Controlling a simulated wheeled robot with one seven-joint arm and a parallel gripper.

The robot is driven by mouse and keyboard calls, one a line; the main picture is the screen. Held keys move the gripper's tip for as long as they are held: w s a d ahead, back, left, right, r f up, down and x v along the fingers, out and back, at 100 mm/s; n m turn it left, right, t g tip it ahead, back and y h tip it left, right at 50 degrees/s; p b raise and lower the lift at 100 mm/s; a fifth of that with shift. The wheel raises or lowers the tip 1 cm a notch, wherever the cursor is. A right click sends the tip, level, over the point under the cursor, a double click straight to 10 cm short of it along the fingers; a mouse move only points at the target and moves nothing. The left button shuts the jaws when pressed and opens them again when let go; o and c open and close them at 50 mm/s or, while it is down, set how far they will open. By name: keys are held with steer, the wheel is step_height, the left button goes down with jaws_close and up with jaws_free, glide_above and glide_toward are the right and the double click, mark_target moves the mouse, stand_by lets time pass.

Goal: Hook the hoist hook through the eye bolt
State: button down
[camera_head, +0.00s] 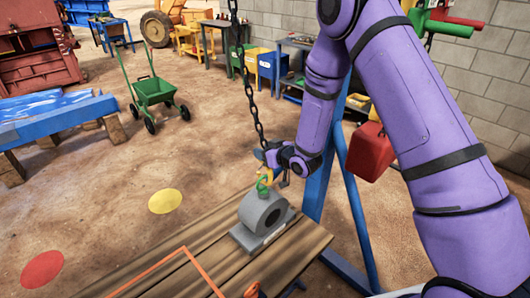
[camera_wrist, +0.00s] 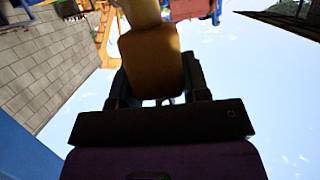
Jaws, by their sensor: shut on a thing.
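The grey bearing block (camera_head: 254,208) stands on the wooden bench with a green eye bolt (camera_head: 262,187) upright on its top. My gripper (camera_head: 274,166) is just above and right of the eye bolt, shut on the yellow hoist hook (camera_head: 264,176). The hook hangs on a dark chain (camera_head: 249,100), and its lower end is at the eye bolt. I cannot tell whether the hook tip passes through the eye. In the wrist view the orange-yellow hook body (camera_wrist: 151,62) sits between my dark fingers; the eye bolt is not seen there.
The plank bench (camera_head: 190,258) bears orange outlines at its front. A blue stand (camera_head: 358,210) and a red box (camera_head: 371,150) are right of my gripper. A green cart (camera_head: 153,90) and a blue table (camera_head: 50,125) stand on the dirt floor. Open floor lies left of the bench.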

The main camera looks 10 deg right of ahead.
steer(key=c, duration=0.5)
jaws_free()
steer(key=shift+r, duration=0.1)
steer(key=v, duration=1)
steer(key=s+d+r+m+g+h, duration=0.1)
steer(key=s+d+r+h, duration=0.15)
steer(key=r, duration=0.45)
steer(key=s+d+r+m+h, duration=0.1)
steer(key=s+d+r+h, duration=0.1)
steer(key=d+r, duration=0.3)
steer(key=s+d+r+m+g+h, duration=0.1)
steer(key=s+d+r+h, duration=0.15)
steer(key=r, duration=0.55)
steer(key=s+d+r+m+g, duration=0.1)
steer(key=s+r, duration=0.2)
steer(key=s, duration=0.5)
steer(key=s+d+r+m+g, duration=0.1)
steer(key=s+r, duration=0.3)
steer(key=s, duration=0.5)
steer(key=s+d+r+m+g+h, duration=0.1)
steer(key=s+r+g, duration=0.2)
steer(key=s, duration=0.5)
steer(key=shift+s+r+m, duration=0.15)
steer(key=shift+r+m, duration=0.05)
steer(key=shift+m, duration=0.2)
